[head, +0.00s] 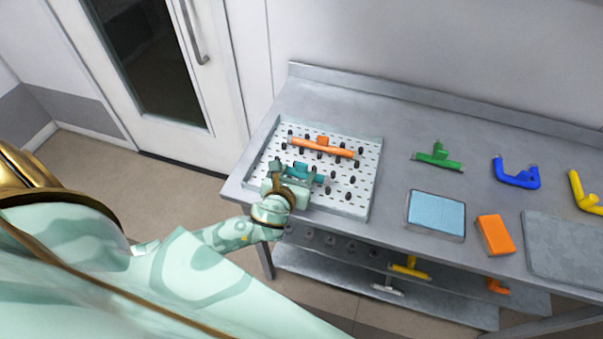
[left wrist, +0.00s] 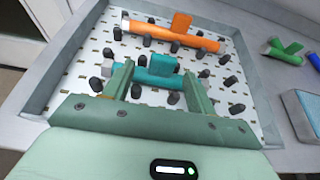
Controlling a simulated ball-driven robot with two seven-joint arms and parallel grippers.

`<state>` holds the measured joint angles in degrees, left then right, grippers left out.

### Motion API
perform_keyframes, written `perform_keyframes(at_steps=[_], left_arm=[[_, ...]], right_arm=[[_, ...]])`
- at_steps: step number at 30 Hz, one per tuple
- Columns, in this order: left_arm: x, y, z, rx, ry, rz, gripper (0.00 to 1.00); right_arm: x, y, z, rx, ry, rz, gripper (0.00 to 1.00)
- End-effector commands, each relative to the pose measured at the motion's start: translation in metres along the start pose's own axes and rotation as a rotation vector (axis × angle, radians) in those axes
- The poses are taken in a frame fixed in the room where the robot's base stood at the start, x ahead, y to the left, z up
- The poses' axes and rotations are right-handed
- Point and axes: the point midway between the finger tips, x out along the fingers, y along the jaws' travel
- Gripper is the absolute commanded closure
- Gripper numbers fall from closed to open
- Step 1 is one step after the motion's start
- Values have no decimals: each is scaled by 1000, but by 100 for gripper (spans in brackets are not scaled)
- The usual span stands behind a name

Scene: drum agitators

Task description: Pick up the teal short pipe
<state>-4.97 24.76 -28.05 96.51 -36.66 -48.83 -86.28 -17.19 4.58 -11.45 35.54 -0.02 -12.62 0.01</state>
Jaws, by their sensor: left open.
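The teal short pipe (head: 304,171) lies in the perforated white tray (head: 345,202) at the left end of the bench. In the left wrist view the teal short pipe (left wrist: 150,78) lies across the space between my two left fingers, among dark pegs. My left gripper (head: 297,177) is open, low over the tray and at the pipe; in the left wrist view the fingers of my left gripper (left wrist: 158,88) stand apart around its middle part. Whether they touch it I cannot tell. My right gripper is not in view.
An orange pipe (head: 322,147) lies just behind the teal one in the tray. Dark pegs stand around both. To the right are a green pipe (head: 438,156), blue pad (head: 436,214), orange block (head: 495,235), blue pipe (head: 516,174) and yellow pipe (head: 582,192). A raised tray wall surrounds the pegs.

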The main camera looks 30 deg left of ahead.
Motion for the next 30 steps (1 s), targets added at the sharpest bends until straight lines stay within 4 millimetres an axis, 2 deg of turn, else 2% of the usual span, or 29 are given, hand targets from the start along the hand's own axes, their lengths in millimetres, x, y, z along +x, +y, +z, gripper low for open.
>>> perform_keyframes(at_steps=[3,6,14,20,30], left_arm=[[21,-2,4,0,-2,1,44],[33,-2,4,0,-1,1,44],[37,-2,4,-1,0,-1,44],[37,-2,4,0,0,0,95],[36,-2,7,-1,-1,0,95]], right_arm=[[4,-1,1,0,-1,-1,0],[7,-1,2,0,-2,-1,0],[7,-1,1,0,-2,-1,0],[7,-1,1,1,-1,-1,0],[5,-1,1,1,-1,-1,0]])
